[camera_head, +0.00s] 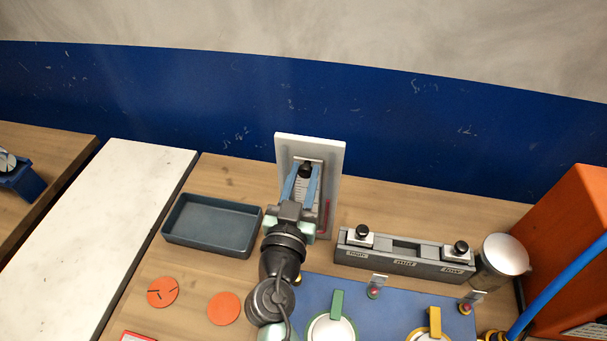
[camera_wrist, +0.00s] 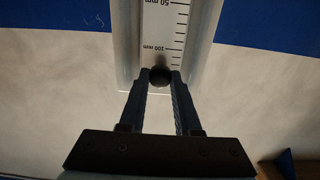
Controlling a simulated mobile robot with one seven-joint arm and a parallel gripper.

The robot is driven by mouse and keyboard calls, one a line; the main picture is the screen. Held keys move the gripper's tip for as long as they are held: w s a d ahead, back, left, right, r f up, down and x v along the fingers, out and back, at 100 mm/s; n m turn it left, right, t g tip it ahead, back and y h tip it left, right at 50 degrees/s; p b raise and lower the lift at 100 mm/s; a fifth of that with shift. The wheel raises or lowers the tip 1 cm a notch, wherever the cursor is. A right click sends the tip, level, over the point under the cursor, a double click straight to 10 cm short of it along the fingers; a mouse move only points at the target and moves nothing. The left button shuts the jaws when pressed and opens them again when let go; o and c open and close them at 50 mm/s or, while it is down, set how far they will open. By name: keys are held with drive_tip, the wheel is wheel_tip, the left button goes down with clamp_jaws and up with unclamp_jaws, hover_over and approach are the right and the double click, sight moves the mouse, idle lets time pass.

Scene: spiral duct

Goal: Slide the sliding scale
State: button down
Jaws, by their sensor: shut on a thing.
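The sliding scale is an upright white panel (camera_head: 338,165) with a light channel marked in millimetres, standing at the back of the wooden table. Its black round knob (camera_head: 306,170) sits near the top of the channel in the head view. My gripper (camera_head: 304,176) reaches up to the panel with its two blue fingers on either side of the knob. In the wrist view the fingertips of my gripper (camera_wrist: 160,80) are shut on the knob (camera_wrist: 160,75), close to the 100 mm mark of the scale (camera_wrist: 168,30). The fingers hide part of the channel.
A dark blue tray (camera_head: 212,226) stands left of the panel. A grey block with black knobs (camera_head: 405,256) and a silver-lidded jar (camera_head: 505,255) stand to the right. A blue board (camera_head: 385,305) with green and yellow handles lies in front. Orange discs (camera_head: 224,309) lie front left.

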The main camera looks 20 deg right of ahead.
drive_tip(key=shift+r, duration=0.85)
drive_tip(key=c, duration=0.6)
unclamp_jaws()
drive_tip(key=b+v, duration=0.6)
drive_tip(key=v, duration=0.7)
